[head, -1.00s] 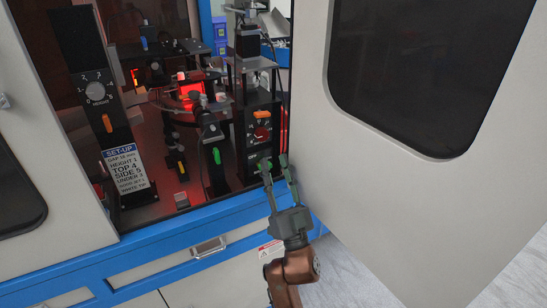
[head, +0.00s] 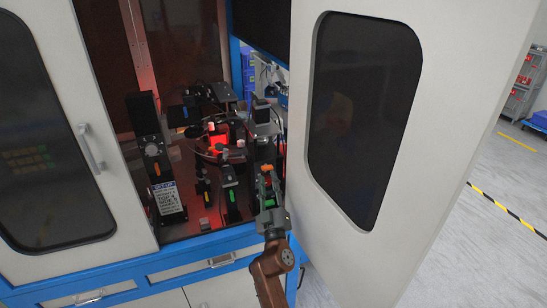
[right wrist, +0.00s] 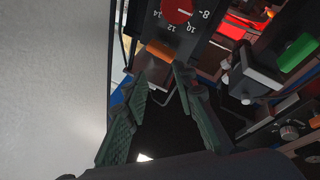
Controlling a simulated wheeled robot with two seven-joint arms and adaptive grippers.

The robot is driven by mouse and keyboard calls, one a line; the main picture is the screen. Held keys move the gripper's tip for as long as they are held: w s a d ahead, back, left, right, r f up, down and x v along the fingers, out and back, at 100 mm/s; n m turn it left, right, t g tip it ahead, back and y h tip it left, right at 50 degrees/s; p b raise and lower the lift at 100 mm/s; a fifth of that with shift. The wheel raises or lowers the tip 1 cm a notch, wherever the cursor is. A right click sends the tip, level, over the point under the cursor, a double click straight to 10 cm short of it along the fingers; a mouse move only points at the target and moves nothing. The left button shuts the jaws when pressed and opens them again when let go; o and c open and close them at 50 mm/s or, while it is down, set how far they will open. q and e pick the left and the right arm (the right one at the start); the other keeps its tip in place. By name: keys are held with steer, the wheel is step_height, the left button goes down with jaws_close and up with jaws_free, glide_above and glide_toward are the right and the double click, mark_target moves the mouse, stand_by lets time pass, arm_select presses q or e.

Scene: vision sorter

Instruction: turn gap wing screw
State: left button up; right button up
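The gap wing screw is orange (head: 266,168) and sits on a dark upright panel at the right of the open cabinet. It shows in the right wrist view (right wrist: 160,51), beside a red dial (right wrist: 177,10) with a number scale. My right gripper (head: 268,188) is in front of that panel and partly hides it in the head view. In the right wrist view my right gripper (right wrist: 160,76) has its green fingers apart and empty, with the orange screw just beyond the fingertips. Contact cannot be told. My left gripper is not in view.
An open white door (head: 430,130) stands close to the right of my right arm. A set-up card (head: 169,200) and a height dial (head: 154,149) are at the left inside. A green screw (head: 232,194) stands left of the gripper, among several camera mounts.

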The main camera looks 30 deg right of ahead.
mark_target(267, 169)
arm_select(q)
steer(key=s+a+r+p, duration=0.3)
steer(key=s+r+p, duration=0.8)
steer(key=p, duration=0.9)
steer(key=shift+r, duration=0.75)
arm_select(e)
steer(key=w+d+n+g, duration=0.1)
steer(key=n+g, duration=0.1)
steer(key=w+n+g, duration=0.2)
steer(key=n, duration=0.1)
steer(key=w+d+n+g, duration=0.1)
steer(key=w+n, duration=0.1)
steer(key=n, duration=0.1)
steer(key=shift+d+r+g, duration=0.25)
steer(key=shift+d+g, duration=0.1)
steer(key=shift+g, duration=0.05)
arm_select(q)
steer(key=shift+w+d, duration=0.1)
arm_select(e)
steer(key=shift+s, duration=0.1)
jaws_close()
